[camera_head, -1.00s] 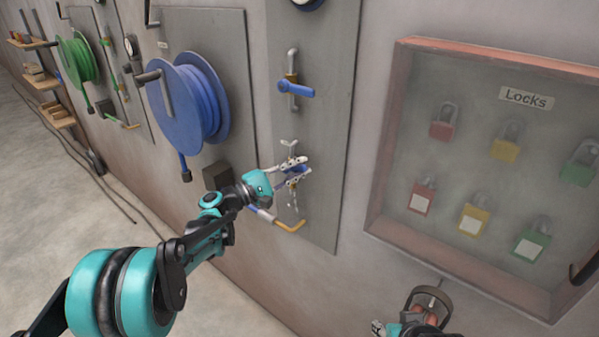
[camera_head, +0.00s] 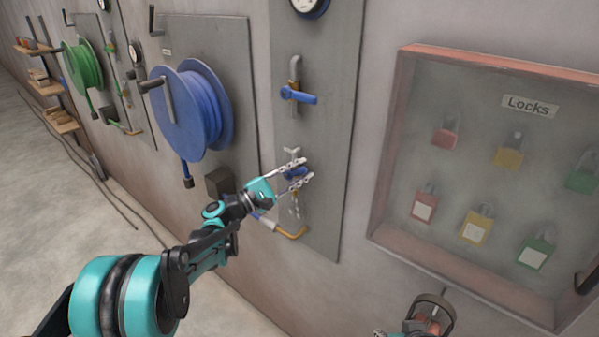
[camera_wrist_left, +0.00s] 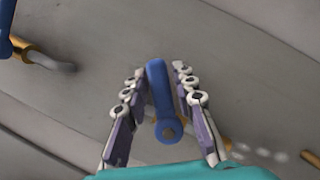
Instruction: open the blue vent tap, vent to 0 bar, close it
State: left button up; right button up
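A grey panel (camera_head: 325,130) on the wall carries a gauge (camera_head: 309,4), cut off at the top, and two blue-handled taps. The upper tap (camera_head: 298,96) has its handle pointing right. The lower blue tap (camera_head: 297,173) is partly hidden by my left gripper (camera_head: 303,171). In the left wrist view, the lower blue handle (camera_wrist_left: 160,95) lies between the two spread fingers of my left gripper (camera_wrist_left: 155,82), with gaps on both sides. A bit of my right gripper (camera_head: 405,331) shows at the bottom edge; its fingers are unclear.
A blue hose reel (camera_head: 195,105) hangs left of the panel. A red-framed lock cabinet (camera_head: 385,205) with several padlocks is to the right.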

pick_arm(q)
jog(key=shift+o, duration=0.2)
jog(key=v, duration=1.2)
jog(key=shift+d+f+n, duration=0.1)
jog(key=shift+d+n, duration=0.15)
jog(key=shift+n, duration=0.05)
jog(key=c, duration=0.8)
jog(key=d+n+t+y, duration=0.1)
jog(key=n, duration=0.2)
jog(key=s+d+f+n+t, duration=0.1)
jog(key=d+n, duration=0.1)
jog(key=n, duration=0.1)
jog(key=d+f+n+t+y, duration=0.1)
jog(key=n, duration=0.2)
jog(key=shift+s+d+n+y, duration=0.15)
jog(key=shift+s+n+y, duration=0.15)
jog(key=shift+s, duration=0.1)
grip_shut()
jog(key=s+d+f+n+t+y, duration=0.25)
jog(key=s+n+y, duration=0.25)
jog(key=n, duration=0.8)
jog(key=w+d+r+b, duration=0.1)
jog(key=w+r, duration=0.3)
jog(key=w, duration=0.6)
jog(key=shift+w+d+r+n, duration=0.15)
jog(key=shift+d+r+n, duration=0.15)
jog(key=shift+d, duration=0.3)
